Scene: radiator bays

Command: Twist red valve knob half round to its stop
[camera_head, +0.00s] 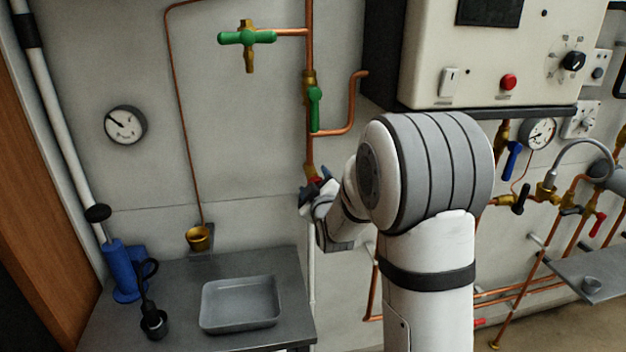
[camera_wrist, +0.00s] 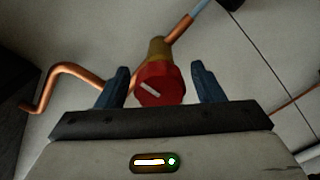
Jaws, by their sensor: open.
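The red valve knob (camera_wrist: 160,85) shows in the wrist view, with a pale mark line on its face slanting down to the right. It sits on a brass fitting (camera_wrist: 158,49) on a copper pipe. My gripper (camera_wrist: 158,78) is open, with one blue finger on each side of the knob. Gaps show between the knob and both fingers, wider on the right. In the head view my gripper (camera_head: 317,187) is at the vertical copper pipe, and only a bit of the red knob (camera_head: 313,180) shows; my arm hides much around it.
A green lever valve (camera_head: 315,108) and a green-handled tap (camera_head: 247,38) are on the piping above. A boiler box (camera_head: 440,60) hangs to the right. A bench below holds a grey tray (camera_head: 240,305) and a blue pump (camera_head: 122,270).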

